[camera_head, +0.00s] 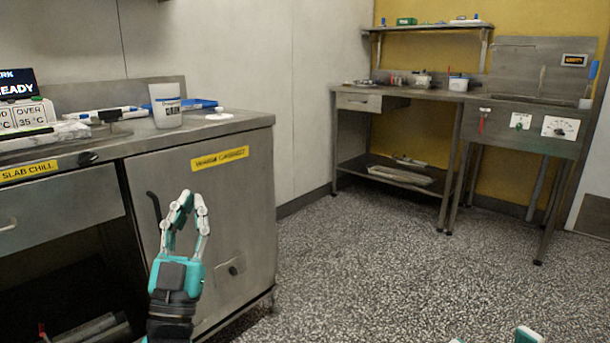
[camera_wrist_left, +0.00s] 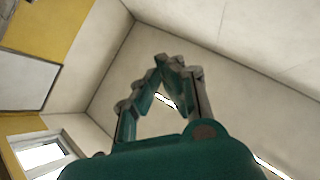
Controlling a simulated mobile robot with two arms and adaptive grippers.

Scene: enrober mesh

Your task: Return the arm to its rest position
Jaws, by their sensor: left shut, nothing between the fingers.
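My left gripper (camera_head: 186,198) is teal and grey and points upward in the head view, in front of the steel cabinet (camera_head: 255,170) with a yellow label. Its fingertips meet, and nothing is held between them. In the left wrist view the same gripper (camera_wrist_left: 172,62) shows its fingers closed together at the tips against the pale wall and ceiling. At the bottom right of the head view, small teal and white parts show at the edge; I cannot tell the state of the right gripper from them.
The steel counter (camera_head: 225,128) at left holds a white tub (camera_head: 166,105). A drawer (camera_head: 60,205) labelled slab chill is beside the cabinet. A steel table (camera_head: 425,93) and a machine (camera_head: 525,127) with a dial stand at the back right. The speckled floor (camera_head: 400,265) between is clear.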

